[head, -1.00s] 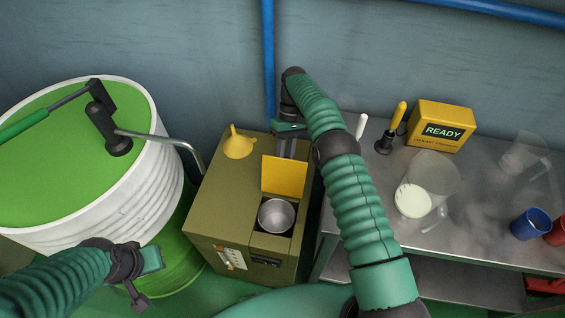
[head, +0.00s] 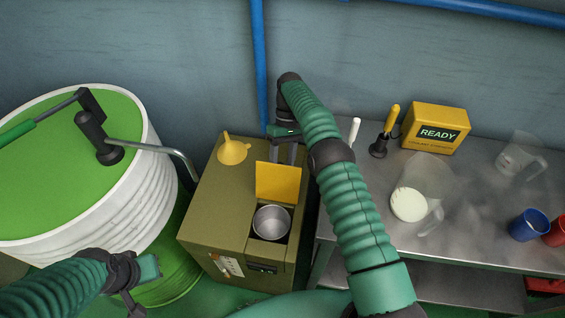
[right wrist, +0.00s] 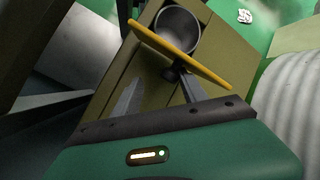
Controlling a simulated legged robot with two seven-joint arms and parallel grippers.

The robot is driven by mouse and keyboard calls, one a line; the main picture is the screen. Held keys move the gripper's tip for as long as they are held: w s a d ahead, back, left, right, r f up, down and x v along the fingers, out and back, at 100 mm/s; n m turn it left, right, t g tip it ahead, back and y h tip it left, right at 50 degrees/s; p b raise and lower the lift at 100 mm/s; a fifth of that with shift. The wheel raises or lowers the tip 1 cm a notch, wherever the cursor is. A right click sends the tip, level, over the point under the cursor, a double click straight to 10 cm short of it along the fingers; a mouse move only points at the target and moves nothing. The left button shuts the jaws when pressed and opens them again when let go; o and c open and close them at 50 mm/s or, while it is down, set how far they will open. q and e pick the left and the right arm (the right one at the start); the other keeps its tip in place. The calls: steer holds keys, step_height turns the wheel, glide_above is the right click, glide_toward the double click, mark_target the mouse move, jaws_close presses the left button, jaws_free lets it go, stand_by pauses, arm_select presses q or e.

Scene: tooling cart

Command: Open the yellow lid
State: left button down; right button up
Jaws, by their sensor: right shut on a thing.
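The yellow lid (head: 278,184) stands raised at the back of the square opening in the olive box (head: 216,212). A round metal bowl (head: 271,222) shows uncovered in front of it. My right gripper (head: 284,154) is behind the lid, pointing down, and is shut on the lid. In the right wrist view the lid (right wrist: 185,57) is seen nearly edge-on, with a dark knob (right wrist: 172,74) on its near side between the finger ends, close to one finger. My left gripper (head: 148,268) is low at the left, away from the box; its jaws are unclear.
A yellow funnel (head: 232,152) sits on the box top. A white drum with a green top (head: 60,160) and hand pump stands left. The metal cart (head: 345,215) on the right holds a pitcher (head: 421,190), a yellow READY box (head: 436,128) and cups (head: 528,225).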

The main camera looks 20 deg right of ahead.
mark_target(280, 163)
steer(key=shift+w+a+r, duration=0.1)
steer(key=shift+a, duration=0.15)
steer(key=r, duration=0.1)
steer(key=s+r, duration=0.1)
steer(key=r, duration=0.1)
steer(key=shift+s+a+r, duration=0.15)
steer(key=shift+a+r, duration=0.15)
steer(key=shift+r, duration=0.05)
steer(key=s+a+r+p, duration=0.1)
steer(key=s+a, duration=0.4)
steer(key=s, duration=0.8)
steer(key=shift+s, duration=0.25)
steer(key=shift+a+r, duration=0.1)
